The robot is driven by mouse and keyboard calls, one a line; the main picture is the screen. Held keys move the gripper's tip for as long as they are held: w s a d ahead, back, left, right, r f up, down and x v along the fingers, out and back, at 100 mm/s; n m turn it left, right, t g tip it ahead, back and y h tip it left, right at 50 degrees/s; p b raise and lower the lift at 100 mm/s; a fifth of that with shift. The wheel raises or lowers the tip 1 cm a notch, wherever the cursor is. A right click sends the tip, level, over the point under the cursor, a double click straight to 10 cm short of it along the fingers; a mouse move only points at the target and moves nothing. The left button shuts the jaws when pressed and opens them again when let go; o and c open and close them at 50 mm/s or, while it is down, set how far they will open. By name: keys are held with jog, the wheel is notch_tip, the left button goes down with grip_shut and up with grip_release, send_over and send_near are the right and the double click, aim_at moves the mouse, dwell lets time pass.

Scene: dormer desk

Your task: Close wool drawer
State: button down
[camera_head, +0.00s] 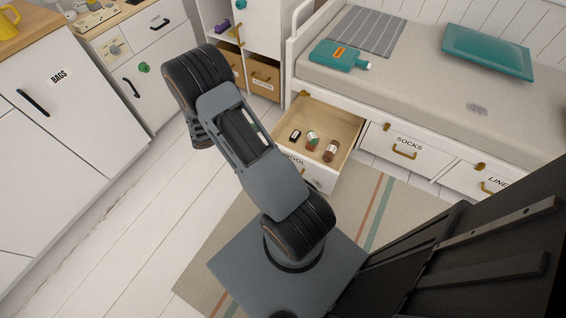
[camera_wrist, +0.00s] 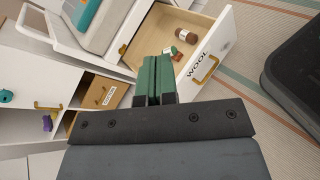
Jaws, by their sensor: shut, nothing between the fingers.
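The wool drawer (camera_head: 355,118) stands pulled out from under the bed at the left end of its drawer row. Several small items lie in it, among them a brown-red jar (camera_head: 331,150). In the wrist view the drawer front (camera_wrist: 212,50) shows the label WOOL and a brass handle (camera_wrist: 207,70). My gripper (camera_wrist: 157,62) is shut and empty, its green fingers pointing toward the open drawer in that view. I cannot tell whether the fingertips touch it. In the head view my arm covers part of the drawer front, and my gripper is not visible there.
The shut socks drawer (camera_head: 402,145) is right of the wool drawer. Shelves with brown bins (camera_head: 263,76) stand behind. A striped rug (camera_head: 395,210) and open floor (camera_head: 120,235) lie in front.

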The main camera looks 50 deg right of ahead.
notch_tip(320, 180, down, 20)
jog(key=d+n+t+h+b, duration=0.3)
jog(key=n+t+h+b, duration=0.1)
jog(key=n+b, duration=0.15)
jog(key=n+t+b, duration=0.4)
jog(key=n+t, duration=0.1)
jog(key=n, duration=0.2)
send_near(285, 151)
jog(key=shift+m, duration=0.25)
jog(key=b+x, duration=0.3)
jog(key=x, duration=0.2)
jog(key=shift+s+d, duration=0.1)
jog(key=shift+d, duration=0.35)
jog(key=shift+x, duration=0.85)
jog(key=shift+r, duration=0.1)
jog(key=shift+b, duration=0.3)
